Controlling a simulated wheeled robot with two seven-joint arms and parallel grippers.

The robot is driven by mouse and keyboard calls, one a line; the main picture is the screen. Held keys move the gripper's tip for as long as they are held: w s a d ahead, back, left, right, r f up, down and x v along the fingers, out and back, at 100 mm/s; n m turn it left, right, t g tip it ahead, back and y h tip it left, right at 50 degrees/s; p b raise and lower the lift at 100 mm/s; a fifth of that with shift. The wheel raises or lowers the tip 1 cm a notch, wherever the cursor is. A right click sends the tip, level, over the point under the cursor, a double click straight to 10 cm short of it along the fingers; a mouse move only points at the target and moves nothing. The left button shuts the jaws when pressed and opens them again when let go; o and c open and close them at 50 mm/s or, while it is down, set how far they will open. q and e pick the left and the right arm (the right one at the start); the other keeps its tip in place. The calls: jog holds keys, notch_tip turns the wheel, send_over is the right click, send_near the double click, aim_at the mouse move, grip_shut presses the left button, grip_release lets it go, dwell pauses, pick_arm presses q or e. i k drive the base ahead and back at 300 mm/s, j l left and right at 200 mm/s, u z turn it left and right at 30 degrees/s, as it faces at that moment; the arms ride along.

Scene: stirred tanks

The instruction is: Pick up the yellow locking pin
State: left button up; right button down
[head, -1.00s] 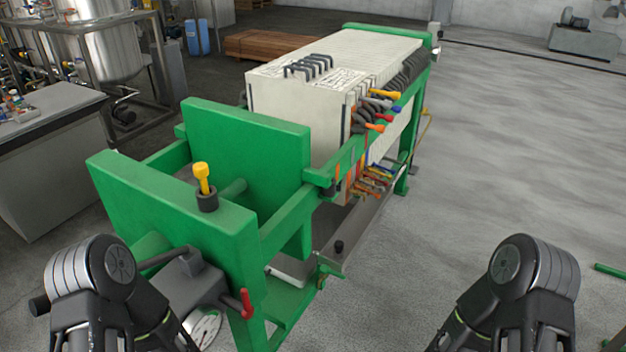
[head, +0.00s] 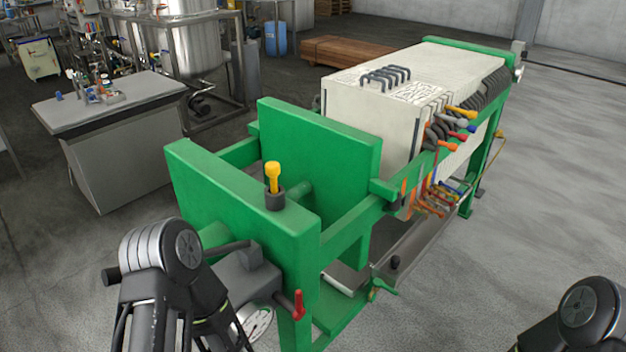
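The yellow locking pin (head: 273,176) stands upright in a dark round collar (head: 275,197) on top of the green end frame (head: 215,187) of the filter press. Its yellow head and upper shank show; its lower part is hidden in the collar. My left arm is at the lower left, in front of the press, below and to the left of the pin. My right arm is at the lower right corner, well away from the pin. Both grippers are outside the picture, and nothing touches the pin.
The press carries a pale plate stack (head: 425,80) with coloured valve handles along its right side. A red-handled lever (head: 298,304) and a gauge (head: 256,322) sit low on the near end. A grey workbench (head: 120,150) stands at left. The floor at right is clear.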

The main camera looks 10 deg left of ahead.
aim_at(273, 170)
jog(key=i+l, duration=0.2)
jog(key=l, duration=0.2)
jog(key=i+l, duration=0.25)
jog(key=l, duration=0.2)
jog(key=i+l, duration=0.2)
jog(key=l, duration=0.2)
jog(key=i+l, duration=0.2)
jog(key=l, duration=0.2)
jog(key=i+l, duration=0.25)
jog(key=l, duration=0.2)
jog(key=i+l+u, duration=0.2)
jog(key=l+u, duration=0.1)
jog(key=u, duration=1.05)
jog(key=k+j, duration=0.05)
